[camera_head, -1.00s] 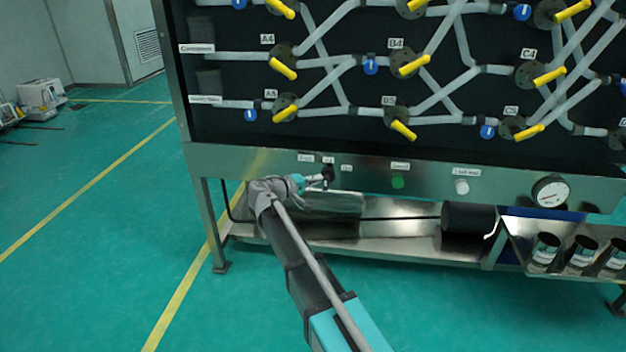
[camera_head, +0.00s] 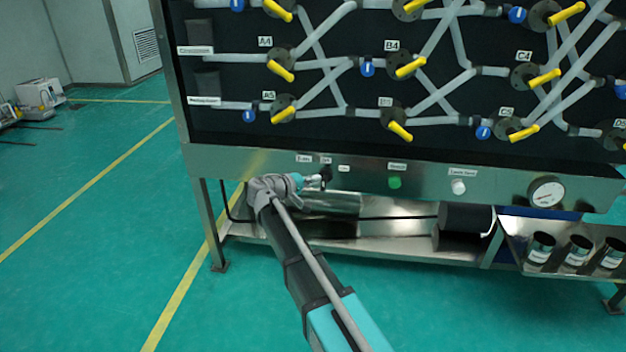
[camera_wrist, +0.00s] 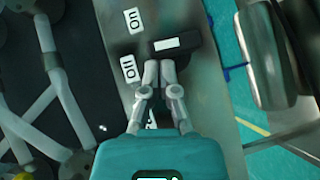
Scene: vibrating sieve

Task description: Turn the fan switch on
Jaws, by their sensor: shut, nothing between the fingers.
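The fan switch is a dark knob (camera_head: 327,171) on the steel front panel, below a row of small white labels. In the wrist view the switch (camera_wrist: 196,47) is a black handle with a white mark, close to the fingertips. Two labels with dark lettering, an upper one (camera_wrist: 133,20) that seems to read "on" and a lower one (camera_wrist: 130,68) that seems to read "off", lie left of it. My gripper (camera_head: 319,181) is shut and empty at the switch; in the wrist view its fingertips (camera_wrist: 158,68) meet just below the marked end. I cannot tell whether they touch.
A green button (camera_head: 395,182), a white knob (camera_head: 458,187) and a gauge (camera_head: 547,192) sit farther right on the panel. Yellow valve handles and pale pipes fill the dark board above. A steel shelf (camera_head: 400,248) lies below. Open green floor is at left.

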